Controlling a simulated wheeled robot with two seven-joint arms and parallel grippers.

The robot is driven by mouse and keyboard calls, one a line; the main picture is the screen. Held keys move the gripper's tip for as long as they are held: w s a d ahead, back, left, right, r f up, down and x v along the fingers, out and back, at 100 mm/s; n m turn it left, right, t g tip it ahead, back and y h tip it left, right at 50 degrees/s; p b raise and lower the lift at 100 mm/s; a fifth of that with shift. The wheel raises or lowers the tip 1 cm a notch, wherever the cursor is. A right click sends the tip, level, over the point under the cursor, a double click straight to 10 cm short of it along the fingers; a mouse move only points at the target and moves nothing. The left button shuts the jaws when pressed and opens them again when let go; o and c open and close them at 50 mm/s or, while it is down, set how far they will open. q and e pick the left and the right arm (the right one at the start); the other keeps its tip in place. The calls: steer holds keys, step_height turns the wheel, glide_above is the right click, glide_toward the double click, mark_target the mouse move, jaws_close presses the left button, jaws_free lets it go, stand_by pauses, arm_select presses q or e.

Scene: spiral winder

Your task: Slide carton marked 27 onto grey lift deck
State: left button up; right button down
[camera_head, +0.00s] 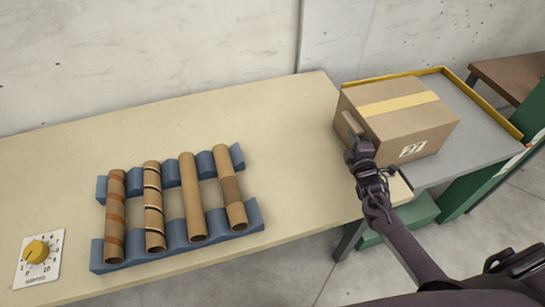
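The carton marked 27 (425,125) is a brown box with a pale yellow tape strip on top and its label on the front face. It sits upright at the right end of the table, largely over the grey lift deck (465,155). Its left end is near the seam, and the exact overlap is hidden. My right gripper (357,147) is at the carton's left face, close to or touching it, below a small tan block or flap. Its fingers are too dark and small to tell open from shut. My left gripper is out of view.
A yellow rim (484,104) borders the deck's back and right sides. Blue cradles (252,216) hold several cardboard tubes (190,197) on the beige table (285,165). A yellow dial (36,252) is at left. The table between tubes and carton is clear.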

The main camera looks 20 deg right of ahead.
steer(key=d+b, duration=0.1)
steer(key=d, duration=0.3)
steer(key=d+b, duration=0.1)
steer(key=d, duration=0.4)
steer(key=d+b, duration=0.2)
steer(key=d, duration=0.2)
steer(key=shift+w+d+f, duration=0.15)
steer(key=shift+w+f, duration=0.1)
steer(key=d+b, duration=0.7)
steer(key=d, duration=0.4)
steer(key=shift+w+d, duration=0.15)
steer(key=shift+d, duration=0.15)
steer(key=shift+d+r+b, duration=0.3)
steer(key=shift+d, duration=0.05)
steer(key=shift+a+f, duration=0.1)
steer(key=shift+a, duration=0.05)
